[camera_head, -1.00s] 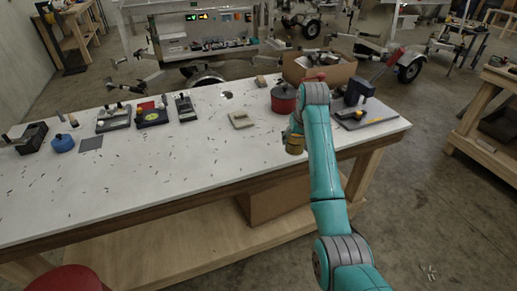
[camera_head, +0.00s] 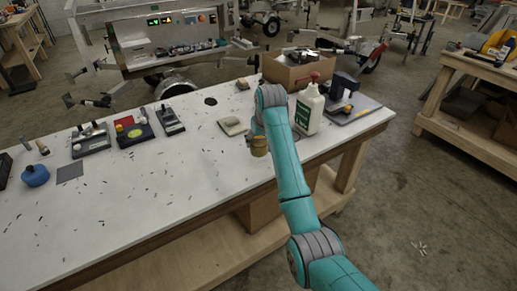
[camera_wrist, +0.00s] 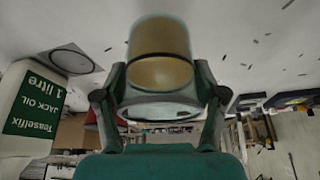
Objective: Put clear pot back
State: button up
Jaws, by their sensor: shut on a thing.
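The clear pot (camera_wrist: 160,62) is a see-through cylinder with amber contents. In the wrist view it sits between the two fingers of my gripper (camera_wrist: 160,88), which is shut on it. In the head view the pot (camera_head: 259,147) hangs at the end of my gripper (camera_head: 257,130), near the table's front right part. I cannot tell whether its base touches the table. A grey square with a circle outline (camera_wrist: 73,60) lies on the white surface beside the pot in the wrist view. My arm hides part of the table behind it.
A white oil bottle (camera_head: 309,110) with a red top stands just right of my arm on the white table (camera_head: 150,190). A cardboard box (camera_head: 290,70) and a grey device (camera_head: 345,90) are near. Several tools stand left. The middle of the table holds scattered small bits.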

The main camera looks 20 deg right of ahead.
aim_at(260, 148)
jog(key=shift+d+f, duration=0.1)
jog(key=shift+f, duration=1.75)
jog(key=shift+f, duration=0.1)
jog(key=o, duration=1.4)
jog(key=v, duration=1.2)
